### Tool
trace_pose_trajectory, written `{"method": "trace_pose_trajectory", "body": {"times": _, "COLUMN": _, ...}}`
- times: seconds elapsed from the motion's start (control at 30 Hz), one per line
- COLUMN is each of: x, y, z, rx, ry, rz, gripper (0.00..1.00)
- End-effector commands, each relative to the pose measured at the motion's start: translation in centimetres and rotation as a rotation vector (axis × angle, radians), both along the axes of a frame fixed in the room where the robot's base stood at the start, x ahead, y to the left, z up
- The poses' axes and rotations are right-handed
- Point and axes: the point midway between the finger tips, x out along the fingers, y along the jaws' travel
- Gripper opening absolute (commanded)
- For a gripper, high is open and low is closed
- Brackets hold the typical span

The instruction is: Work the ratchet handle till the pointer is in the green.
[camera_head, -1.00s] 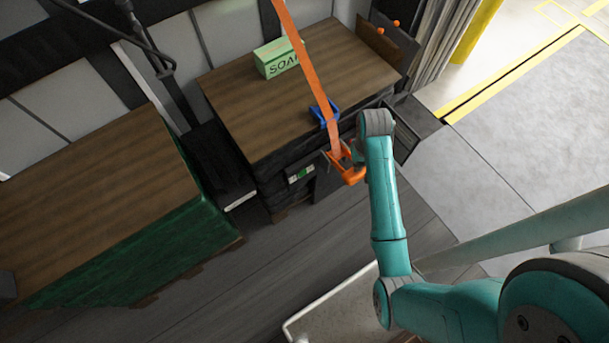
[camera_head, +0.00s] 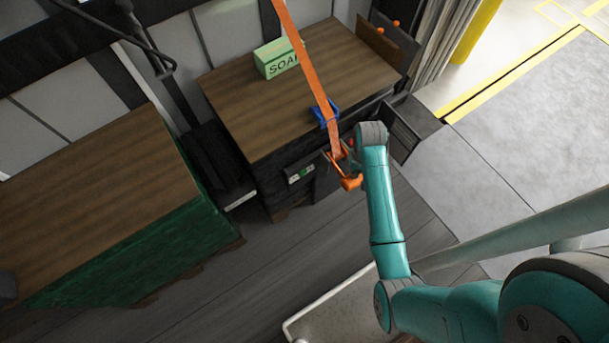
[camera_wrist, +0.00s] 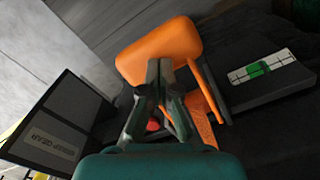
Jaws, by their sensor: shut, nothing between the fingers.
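The orange ratchet handle (camera_head: 351,183) hangs at the front side of the dark wrapped load, at the lower end of the orange strap (camera_head: 318,88). In the wrist view the handle's broad orange grip (camera_wrist: 160,50) lies just beyond my gripper (camera_wrist: 160,66). My gripper's fingers are together with nothing between them, their tips close to or touching the grip; I cannot tell which. The gauge (camera_wrist: 262,70) is a white scale with a green patch, right of the handle. It also shows small in the head view (camera_head: 300,173). Its pointer is too small to make out.
A green SOAP box (camera_head: 277,58) stands on the wooden top (camera_head: 250,105). A blue corner piece (camera_head: 324,112) sits under the strap at the edge. A dark panel with a label (camera_wrist: 52,140) stands left in the wrist view. Another wood-topped green load (camera_head: 100,200) stands at left.

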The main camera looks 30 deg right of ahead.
Motion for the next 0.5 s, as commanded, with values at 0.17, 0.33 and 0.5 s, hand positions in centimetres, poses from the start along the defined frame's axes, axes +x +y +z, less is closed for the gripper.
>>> {"method": "trace_pose_trajectory", "body": {"times": 0.17, "x": 0.0, "y": 0.0, "z": 0.1, "rx": 0.0, "ry": 0.0, "rz": 0.0, "gripper": 0.0}}
{"method": "trace_pose_trajectory", "body": {"times": 0.33, "x": 0.1, "y": 0.0, "z": 1.1, "rx": -0.001, "ry": -0.003, "rz": 0.0, "gripper": 0.0}}
{"method": "trace_pose_trajectory", "body": {"times": 0.5, "x": 0.1, "y": 0.0, "z": 2.5, "rx": -0.001, "ry": -0.003, "rz": 0.0, "gripper": 0.0}}
